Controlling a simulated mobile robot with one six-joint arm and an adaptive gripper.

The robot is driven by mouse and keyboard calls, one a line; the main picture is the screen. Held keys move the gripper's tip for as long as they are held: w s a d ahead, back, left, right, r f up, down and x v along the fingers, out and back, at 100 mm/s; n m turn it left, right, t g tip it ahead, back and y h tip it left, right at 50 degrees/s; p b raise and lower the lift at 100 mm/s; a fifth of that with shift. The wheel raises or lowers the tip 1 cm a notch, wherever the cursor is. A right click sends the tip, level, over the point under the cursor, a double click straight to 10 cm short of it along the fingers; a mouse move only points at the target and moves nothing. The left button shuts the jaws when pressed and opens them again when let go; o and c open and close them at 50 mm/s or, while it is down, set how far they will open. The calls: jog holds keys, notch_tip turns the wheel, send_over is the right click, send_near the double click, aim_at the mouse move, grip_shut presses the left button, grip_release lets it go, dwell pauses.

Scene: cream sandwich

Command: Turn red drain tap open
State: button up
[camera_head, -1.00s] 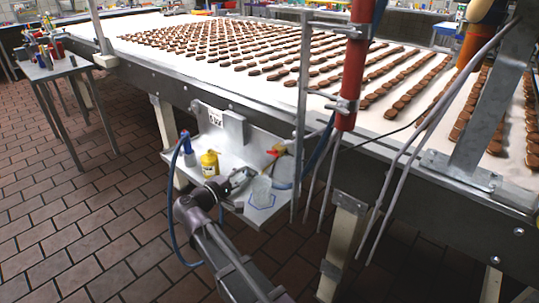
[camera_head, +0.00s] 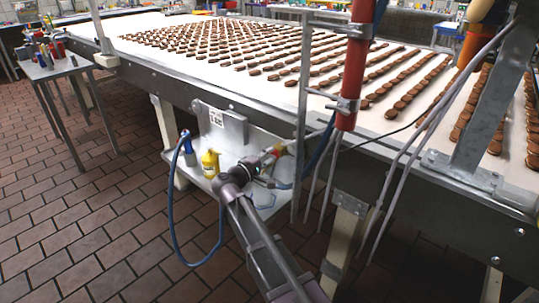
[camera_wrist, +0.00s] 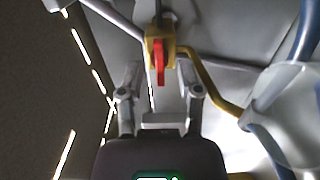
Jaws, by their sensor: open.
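The red drain tap handle (camera_wrist: 159,62) stands out in the middle of the wrist view, on a yellow tap body (camera_wrist: 167,42) with a curved yellow pipe running to the right. My gripper (camera_wrist: 159,72) is open, with one finger on each side of the red handle. I cannot tell whether either finger touches it. In the head view, the red tap (camera_head: 277,150) shows just beyond my gripper (camera_head: 268,160), which partly hides the fitting around it.
A clear container (camera_head: 264,197) stands on the metal shelf below the tap and also shows at the right in the wrist view (camera_wrist: 290,105). A yellow bottle (camera_head: 210,162) and a blue bottle (camera_head: 186,143) stand to the left. The conveyor (camera_head: 165,65) lies above the shelf.

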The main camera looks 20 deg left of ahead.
jog(key=shift+w+d, duration=0.25)
jog(key=shift+w, duration=0.35)
